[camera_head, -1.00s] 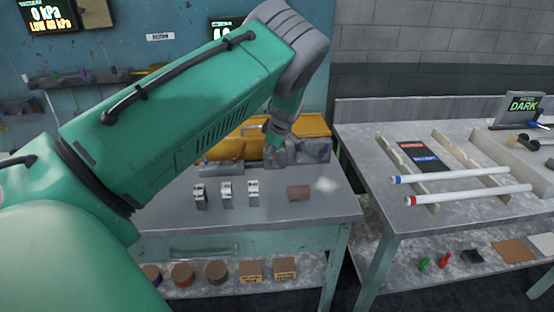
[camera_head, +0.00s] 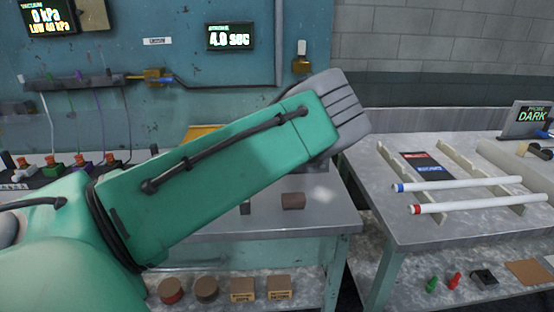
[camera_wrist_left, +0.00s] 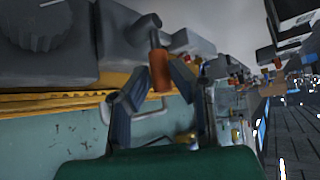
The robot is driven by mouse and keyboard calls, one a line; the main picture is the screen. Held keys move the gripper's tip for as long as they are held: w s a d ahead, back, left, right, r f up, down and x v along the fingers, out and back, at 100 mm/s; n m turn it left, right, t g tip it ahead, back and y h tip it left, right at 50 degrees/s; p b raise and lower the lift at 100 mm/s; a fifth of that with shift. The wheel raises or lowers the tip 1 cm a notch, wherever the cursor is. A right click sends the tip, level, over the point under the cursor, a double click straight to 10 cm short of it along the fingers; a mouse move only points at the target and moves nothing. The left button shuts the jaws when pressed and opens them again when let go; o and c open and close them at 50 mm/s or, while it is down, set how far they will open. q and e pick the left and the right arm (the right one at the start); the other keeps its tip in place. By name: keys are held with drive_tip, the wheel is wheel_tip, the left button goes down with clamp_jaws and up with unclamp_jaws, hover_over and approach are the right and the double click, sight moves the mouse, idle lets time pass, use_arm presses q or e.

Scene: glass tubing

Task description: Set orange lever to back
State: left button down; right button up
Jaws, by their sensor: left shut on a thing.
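The orange lever (camera_wrist_left: 160,72) shows in the left wrist view as an orange grip on a dark stem, joined to a grey fitting (camera_wrist_left: 128,38). My left gripper (camera_wrist_left: 161,75) has its fingertips on both sides of the orange grip and is shut on it. In the head view my left arm crosses the picture and hides the gripper and that lever. My right gripper is in neither view.
A yellow slab (camera_wrist_left: 60,104) lies below the fitting, beside a dark knob (camera_wrist_left: 38,22). In the head view a brown block (camera_head: 293,201) sits on the bench. White tubes with blue and red ends (camera_head: 460,186) lie on the right table.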

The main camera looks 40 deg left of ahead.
use_arm(q)
drive_tip(key=c, duration=1.7)
unclamp_jaws()
drive_tip(key=shift+o, duration=1.3)
drive_tip(key=shift+a+f, duration=0.1)
drive_tip(key=shift+a, duration=0.05)
drive_tip(key=v, duration=1.2)
drive_tip(key=shift+w+f, duration=0.1)
drive_tip(key=shift+w, duration=0.05)
